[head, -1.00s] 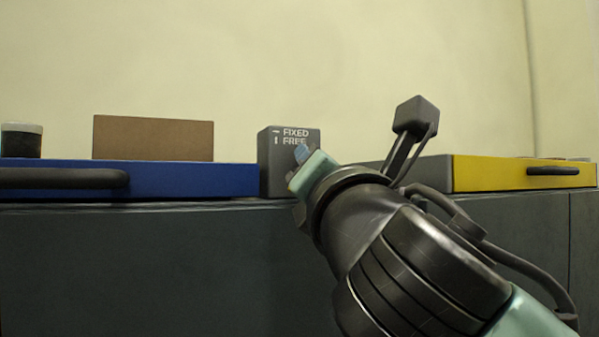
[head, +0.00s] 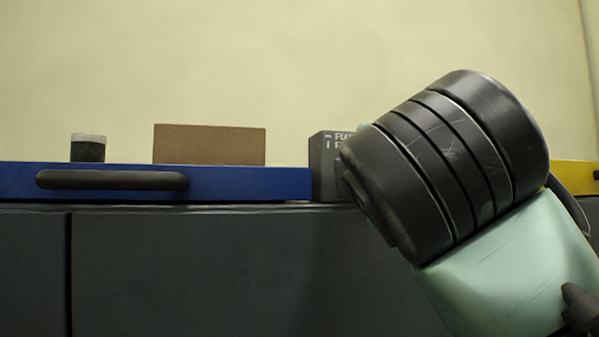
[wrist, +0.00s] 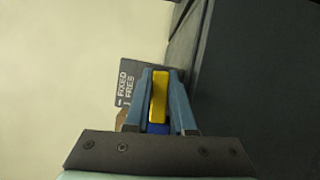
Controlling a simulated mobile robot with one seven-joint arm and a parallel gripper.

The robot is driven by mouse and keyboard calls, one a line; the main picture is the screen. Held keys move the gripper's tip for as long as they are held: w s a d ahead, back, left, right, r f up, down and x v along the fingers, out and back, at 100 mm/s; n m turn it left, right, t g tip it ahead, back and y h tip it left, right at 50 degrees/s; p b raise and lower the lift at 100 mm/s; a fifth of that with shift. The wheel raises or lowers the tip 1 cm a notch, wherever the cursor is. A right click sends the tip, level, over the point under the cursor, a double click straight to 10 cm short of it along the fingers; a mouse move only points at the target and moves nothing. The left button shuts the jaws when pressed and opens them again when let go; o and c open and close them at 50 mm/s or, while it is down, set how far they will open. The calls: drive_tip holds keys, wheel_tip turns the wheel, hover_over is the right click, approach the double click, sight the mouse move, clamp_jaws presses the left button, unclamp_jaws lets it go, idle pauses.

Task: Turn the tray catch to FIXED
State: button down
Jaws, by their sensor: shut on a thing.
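The grey catch block (head: 322,167) stands at the right end of the blue tray front (head: 240,184) in the head view. Its FIXED and FREE lettering is partly covered by my wrist. In the wrist view the block (wrist: 128,75) shows its lettering sideways, left of the fingers. My gripper (wrist: 159,78) is shut on a yellow bar (wrist: 159,98), apparently the catch lever, with a finger on each side. A blue part (wrist: 158,128) shows at the bar's near end. My fingers are hidden in the head view. Which mark the lever points to I cannot tell.
A dark cabinet (head: 200,265) carries the tray. A dark handle (head: 112,180) projects from the blue front. A brown board (head: 209,145) and a dark jar with a pale lid (head: 88,147) stand behind it. A yellow front (head: 574,174) shows at the right.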

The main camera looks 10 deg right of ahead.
drive_tip(key=shift+m, duration=0.5)
drive_tip(key=shift+d, duration=0.1)
drive_tip(key=c, duration=0.8)
unclamp_jaws()
drive_tip(key=shift+o, duration=0.2)
